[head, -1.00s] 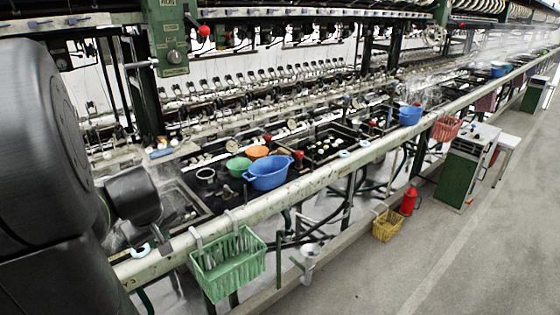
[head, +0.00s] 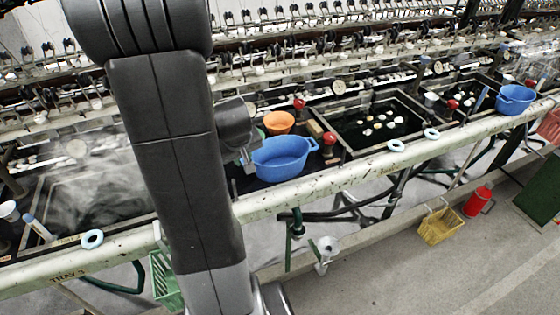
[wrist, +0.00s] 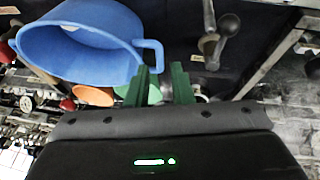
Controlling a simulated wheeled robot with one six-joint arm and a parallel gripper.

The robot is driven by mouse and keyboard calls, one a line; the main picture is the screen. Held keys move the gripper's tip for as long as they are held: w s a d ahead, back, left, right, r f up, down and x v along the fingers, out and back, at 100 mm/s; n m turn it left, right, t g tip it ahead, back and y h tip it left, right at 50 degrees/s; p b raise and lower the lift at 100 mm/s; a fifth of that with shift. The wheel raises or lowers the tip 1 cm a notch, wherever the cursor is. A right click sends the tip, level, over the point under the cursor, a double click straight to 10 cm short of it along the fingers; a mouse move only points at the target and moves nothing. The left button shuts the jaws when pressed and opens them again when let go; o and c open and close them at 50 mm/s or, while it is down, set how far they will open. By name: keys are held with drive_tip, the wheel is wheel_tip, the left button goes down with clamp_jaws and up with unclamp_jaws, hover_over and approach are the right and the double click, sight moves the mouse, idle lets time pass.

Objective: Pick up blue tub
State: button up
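A blue tub (head: 283,158) with loop handles stands on the dark ledge beside the basin. It also fills the upper left of the wrist view (wrist: 85,45), where one handle (wrist: 155,48) sticks out towards my gripper. In the head view my gripper (head: 245,160) is at the tub's left end, partly hidden by my arm. A second blue tub (head: 515,98) stands farther right.
An orange bowl (head: 279,122) sits behind the tub, and a green bowl (wrist: 154,93) is close by. A dark water basin (head: 375,125) lies to the right. The pale front rail (head: 330,183) runs along the basins. A yellow basket (head: 441,226) and red canister (head: 478,200) stand below.

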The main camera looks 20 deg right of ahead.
drive_tip(key=shift+x, duration=2.6)
drive_tip(key=shift+w, duration=0.15)
drive_tip(key=shift+r, duration=0.1)
clamp_jaws()
